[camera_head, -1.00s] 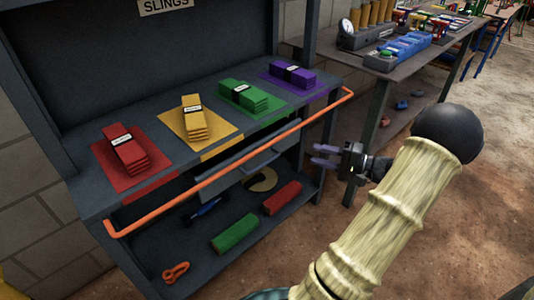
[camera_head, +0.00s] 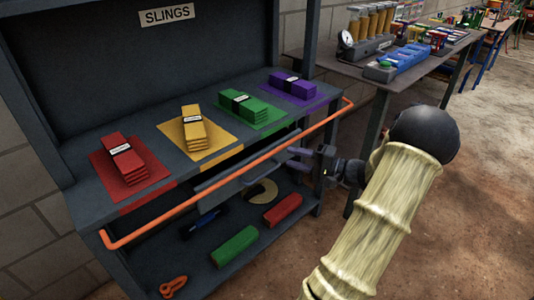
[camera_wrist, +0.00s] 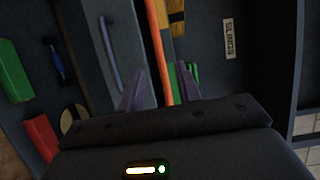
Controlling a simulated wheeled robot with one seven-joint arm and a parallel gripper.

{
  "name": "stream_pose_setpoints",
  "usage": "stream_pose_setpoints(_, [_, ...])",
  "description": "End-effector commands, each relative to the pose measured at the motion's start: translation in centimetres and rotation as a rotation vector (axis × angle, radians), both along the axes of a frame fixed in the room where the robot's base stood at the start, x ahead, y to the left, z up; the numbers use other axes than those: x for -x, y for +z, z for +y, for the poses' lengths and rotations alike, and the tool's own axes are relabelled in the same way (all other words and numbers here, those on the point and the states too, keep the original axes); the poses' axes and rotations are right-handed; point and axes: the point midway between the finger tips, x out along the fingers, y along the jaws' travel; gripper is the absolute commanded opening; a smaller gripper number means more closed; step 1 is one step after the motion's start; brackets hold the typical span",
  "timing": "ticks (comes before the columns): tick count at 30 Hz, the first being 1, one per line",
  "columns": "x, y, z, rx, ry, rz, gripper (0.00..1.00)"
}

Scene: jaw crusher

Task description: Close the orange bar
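The orange bar (camera_head: 215,189) runs along the front edge of the dark sling shelf (camera_head: 82,205), with bent ends at the shelf's left and right. My gripper (camera_head: 299,160) is just in front of the shelf near the bar's right part, with its fingers pointing left toward the shelf. In the wrist view the two purple fingers (camera_wrist: 160,90) stand apart, and the orange bar (camera_wrist: 157,40) shows between them in the picture. I see nothing held. I cannot tell whether the fingers touch the bar.
Red (camera_head: 123,163), yellow (camera_head: 194,130), green (camera_head: 243,105) and purple (camera_head: 292,84) slings lie on coloured mats. Below are a grey drawer with a handle (camera_wrist: 108,50), green and red rolls (camera_head: 283,208) and an orange shackle (camera_head: 173,286). A side table (camera_head: 350,68) stands right; floor in front is clear.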

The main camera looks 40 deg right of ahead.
Motion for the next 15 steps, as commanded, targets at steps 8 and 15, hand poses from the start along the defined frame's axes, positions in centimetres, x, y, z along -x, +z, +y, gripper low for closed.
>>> stream_pose_setpoints(8, [-4.5,-0.3,2.4,0.001,0.004,0.000,0.34])
stream_pose_setpoints(15, [-7.6,-0.3,3.9,0.000,0.002,0.000,0.34])
